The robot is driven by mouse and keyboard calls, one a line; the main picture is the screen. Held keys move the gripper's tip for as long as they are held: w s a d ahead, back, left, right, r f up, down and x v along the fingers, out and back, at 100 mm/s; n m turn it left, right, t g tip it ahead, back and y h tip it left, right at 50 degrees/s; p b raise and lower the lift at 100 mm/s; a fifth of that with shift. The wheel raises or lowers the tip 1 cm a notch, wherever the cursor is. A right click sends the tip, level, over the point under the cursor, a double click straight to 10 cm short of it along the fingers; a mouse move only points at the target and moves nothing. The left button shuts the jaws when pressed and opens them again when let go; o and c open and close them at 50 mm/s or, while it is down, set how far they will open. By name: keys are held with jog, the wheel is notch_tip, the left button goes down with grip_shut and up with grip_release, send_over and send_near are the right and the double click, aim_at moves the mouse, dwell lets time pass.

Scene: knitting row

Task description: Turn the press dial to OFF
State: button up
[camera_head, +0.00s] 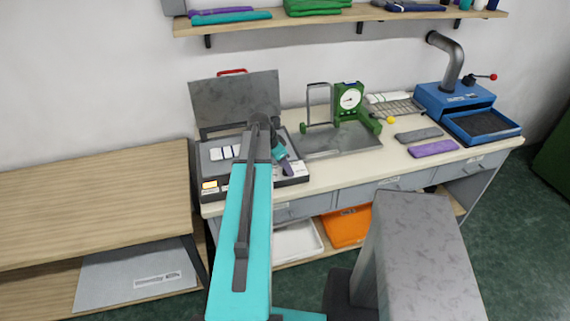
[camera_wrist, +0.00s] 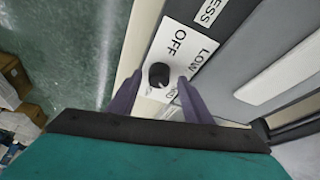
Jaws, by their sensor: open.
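The press (camera_head: 235,99) stands on the left end of the workbench in the head view, its lid raised and my arm across its front. In the wrist view the round black press dial (camera_wrist: 158,73) sits on a white label plate (camera_wrist: 181,42) that reads OFF and LOW, with a further word partly hidden. Which word the dial points to is hard to tell. My gripper (camera_wrist: 159,80) is open, with one purple finger on each side of the dial; I cannot tell whether they touch it. In the head view the dial is not clearly visible.
A green gauge stand (camera_head: 350,98) is right of the press, then grey and purple cloths (camera_head: 433,148) and a blue machine (camera_head: 455,99). A wooden table (camera_head: 90,205) stands left of the bench. A shelf (camera_head: 340,18) hangs above.

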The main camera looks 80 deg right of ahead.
jog(key=shift+c, duration=0.3)
jog(key=c, duration=1)
jog(key=shift+w+d+r, duration=0.1)
jog(key=shift+d, duration=0.3)
jog(key=shift+a, duration=0.25)
jog(key=shift+o, duration=0.2)
jog(key=shift+a+n+b, duration=0.1)
jog(key=shift+n+b, duration=0.2)
jog(key=shift+c, duration=0.2)
